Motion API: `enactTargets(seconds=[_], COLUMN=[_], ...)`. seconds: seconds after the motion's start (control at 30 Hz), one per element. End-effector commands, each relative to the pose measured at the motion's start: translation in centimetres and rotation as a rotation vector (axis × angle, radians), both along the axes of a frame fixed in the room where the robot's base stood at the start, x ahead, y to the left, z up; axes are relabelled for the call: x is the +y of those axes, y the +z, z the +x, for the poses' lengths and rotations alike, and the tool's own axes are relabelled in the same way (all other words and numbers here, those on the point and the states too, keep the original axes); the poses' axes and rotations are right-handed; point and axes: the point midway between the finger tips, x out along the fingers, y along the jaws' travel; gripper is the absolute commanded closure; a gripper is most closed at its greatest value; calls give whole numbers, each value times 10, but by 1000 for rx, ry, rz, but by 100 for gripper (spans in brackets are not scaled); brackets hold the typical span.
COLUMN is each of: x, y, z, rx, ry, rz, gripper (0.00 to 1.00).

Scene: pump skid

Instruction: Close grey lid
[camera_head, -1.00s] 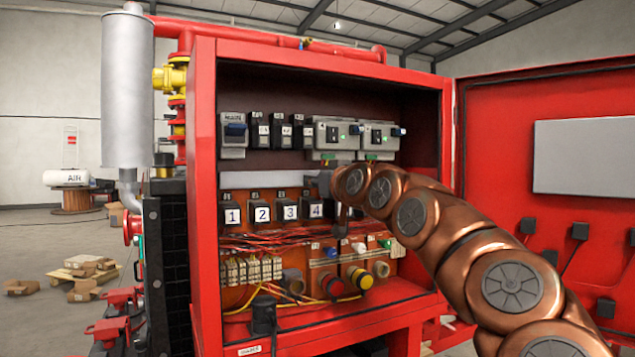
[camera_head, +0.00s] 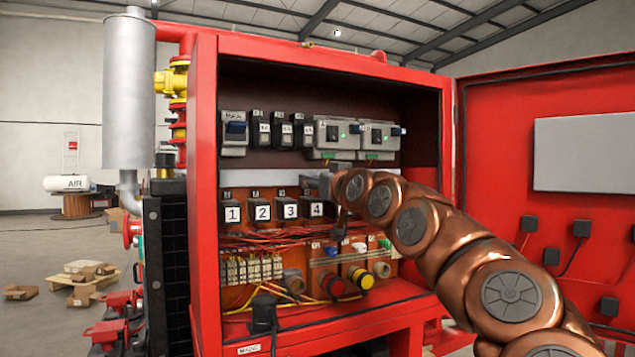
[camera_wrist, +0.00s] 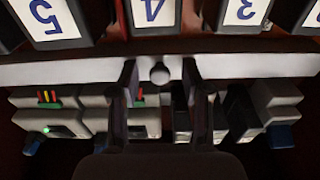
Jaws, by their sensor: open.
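A light grey strip (camera_head: 262,178) runs across the inside of the red cabinet, between the upper switch row and the numbered black blocks. It looks like a long flat cover and may be the grey lid; whether it stands open is not clear. It spans the wrist view (camera_wrist: 60,70). Contact cannot be told. In the head view my gripper (camera_head: 318,184) is small at the strip, partly hidden by my arm.
Grey switch boxes (camera_head: 337,138) with green lights and black switches sit above the strip. Numbered blocks (camera_head: 262,211), red wires and round sockets (camera_head: 360,277) lie below. The cabinet's red door (camera_head: 500,120) stands open at right. My arm crosses the cabinet's right side.

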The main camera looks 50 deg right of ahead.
Motion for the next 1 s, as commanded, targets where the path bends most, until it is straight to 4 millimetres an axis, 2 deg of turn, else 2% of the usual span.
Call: enactTargets(seconds=[0.27,0.73,1.0], x=[2,20,24], y=[0,-4,-5], z=[-6,-60,-72], rx=[0,-1,-1], ry=[0,-1,-1], rz=[-1,0,0], gripper=[52,52,52])
